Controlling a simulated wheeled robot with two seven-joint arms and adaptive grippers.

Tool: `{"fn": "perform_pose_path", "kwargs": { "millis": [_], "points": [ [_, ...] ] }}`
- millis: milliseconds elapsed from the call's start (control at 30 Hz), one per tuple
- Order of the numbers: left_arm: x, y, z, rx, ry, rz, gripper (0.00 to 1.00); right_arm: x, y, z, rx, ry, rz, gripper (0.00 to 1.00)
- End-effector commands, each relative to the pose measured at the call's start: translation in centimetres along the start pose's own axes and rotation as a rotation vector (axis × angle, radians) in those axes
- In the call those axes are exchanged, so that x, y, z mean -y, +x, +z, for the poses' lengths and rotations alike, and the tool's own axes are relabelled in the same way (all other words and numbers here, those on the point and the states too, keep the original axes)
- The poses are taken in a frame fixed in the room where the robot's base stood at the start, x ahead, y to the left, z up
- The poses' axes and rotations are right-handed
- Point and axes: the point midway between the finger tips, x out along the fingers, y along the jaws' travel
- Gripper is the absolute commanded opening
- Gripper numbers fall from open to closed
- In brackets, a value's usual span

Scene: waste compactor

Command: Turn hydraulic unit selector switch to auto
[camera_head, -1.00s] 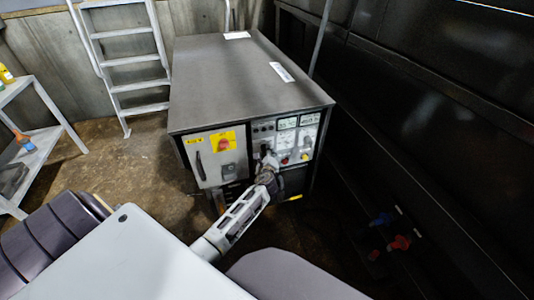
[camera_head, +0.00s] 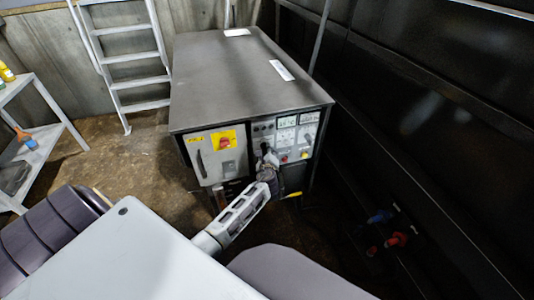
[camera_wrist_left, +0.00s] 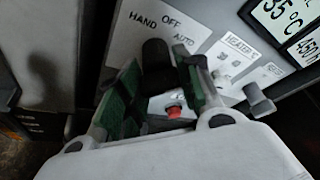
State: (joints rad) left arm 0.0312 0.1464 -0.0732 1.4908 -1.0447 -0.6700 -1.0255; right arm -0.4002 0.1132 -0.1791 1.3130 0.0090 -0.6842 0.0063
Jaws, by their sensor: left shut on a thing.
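The hydraulic unit (camera_head: 238,84) is a grey box with a dark top and a control panel on its front. Its selector switch is a black knob (camera_wrist_left: 156,62), seen in the left wrist view below a tilted white label (camera_wrist_left: 165,28) reading HAND, OFF and AUTO. My left gripper (camera_head: 267,157) is at the panel. In the wrist view its green-padded fingers (camera_wrist_left: 160,88) stand on both sides of the knob, shut on it. The knob's lower part is hidden between the fingers, and I cannot tell its exact pointing. My right gripper is out of view.
A red button (camera_wrist_left: 174,111) shows between the fingers, and a grey knob (camera_wrist_left: 258,101) sits at their right. Digital displays (camera_wrist_left: 283,17) are above it. A red-and-yellow switch (camera_head: 224,142) is left on the front. A ladder (camera_head: 128,60) and a shelf (camera_head: 40,140) stand at left.

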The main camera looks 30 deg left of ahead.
Motion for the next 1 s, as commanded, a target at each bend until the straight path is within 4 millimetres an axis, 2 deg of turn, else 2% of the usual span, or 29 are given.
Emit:
{"fn": "perform_pose_path", "kwargs": {
  "millis": [100, 133, 300, 733, 1000],
  "points": [
    [-0.2, 0.0, -0.1, -0.001, 0.003, 0.003, 0.11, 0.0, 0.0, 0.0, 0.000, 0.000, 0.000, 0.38],
    [-0.2, 0.0, -0.1, -0.001, 0.003, 0.002, 0.39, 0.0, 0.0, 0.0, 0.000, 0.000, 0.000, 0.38],
    [-0.1, 0.0, -0.1, -0.001, 0.002, 0.002, 0.57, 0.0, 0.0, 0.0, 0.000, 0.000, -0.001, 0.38],
    [0.0, -0.2, 0.0, 0.000, 0.001, 0.000, 0.57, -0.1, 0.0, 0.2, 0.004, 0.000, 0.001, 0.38],
    [-0.1, -1.8, -0.1, -0.001, 0.002, 0.001, 0.57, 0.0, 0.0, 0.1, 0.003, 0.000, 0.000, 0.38]
  ]
}}
